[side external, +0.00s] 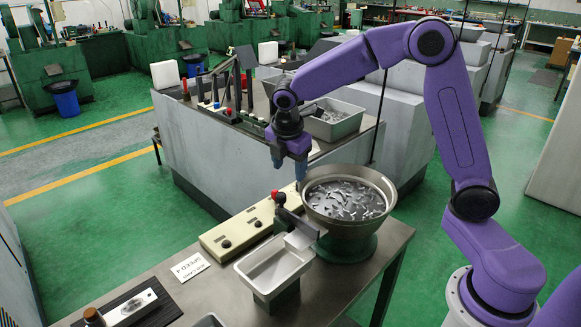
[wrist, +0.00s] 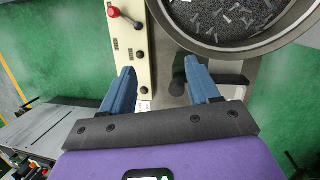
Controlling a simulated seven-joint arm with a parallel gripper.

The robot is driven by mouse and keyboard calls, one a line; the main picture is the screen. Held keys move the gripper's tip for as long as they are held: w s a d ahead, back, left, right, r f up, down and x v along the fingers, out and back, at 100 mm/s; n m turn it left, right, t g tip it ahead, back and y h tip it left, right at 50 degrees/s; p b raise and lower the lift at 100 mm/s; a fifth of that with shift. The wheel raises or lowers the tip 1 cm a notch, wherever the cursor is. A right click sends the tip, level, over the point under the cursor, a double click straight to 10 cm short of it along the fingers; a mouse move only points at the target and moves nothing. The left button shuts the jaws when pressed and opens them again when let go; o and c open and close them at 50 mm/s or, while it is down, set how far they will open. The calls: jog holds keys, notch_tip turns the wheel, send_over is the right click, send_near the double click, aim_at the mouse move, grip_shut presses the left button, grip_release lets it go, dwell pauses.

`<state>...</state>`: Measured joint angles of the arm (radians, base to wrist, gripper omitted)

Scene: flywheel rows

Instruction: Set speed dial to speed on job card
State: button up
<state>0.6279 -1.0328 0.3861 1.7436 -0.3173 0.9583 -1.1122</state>
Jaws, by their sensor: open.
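The white job card (side external: 190,267) lies on the metal bench and reads "SPEED 4". A cream control panel (side external: 213,238) is behind it, with two black knobs, one nearer the card (side external: 226,243) and one farther (side external: 258,223). I cannot tell which is the speed dial or read its setting. My gripper (side external: 288,168) is open and empty, above the bench beside the bowl. Its blue fingers (wrist: 160,78) point down, the left one over the panel's edge.
A round bowl of metal parts (side external: 318,217) stands right of the panel. A grey tray (side external: 247,268) sits in front of it.

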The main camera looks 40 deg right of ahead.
jog(key=shift+s+a+r, duration=0.1)
jog(key=shift+s+a, duration=0.25)
jog(key=shift+s, duration=0.25)
jog(key=shift+w, duration=0.1)
jog(key=w+d+f+m+g+y, duration=0.15)
jog(key=w+d+m, duration=0.25)
jog(key=w+d, duration=0.45)
jog(key=w+d+f+m+y, duration=0.1)
jog(key=w+d+f+m, duration=0.15)
jog(key=w+d, duration=0.6)
jog(key=shift+m, duration=0.35)
jog(key=s+d+f, duration=0.1)
jog(key=f, duration=0.9)
jog(key=s+d+f, duration=0.1)
jog(key=f, duration=0.5)
jog(key=shift+s+d, duration=0.3)
jog(key=c, duration=1)
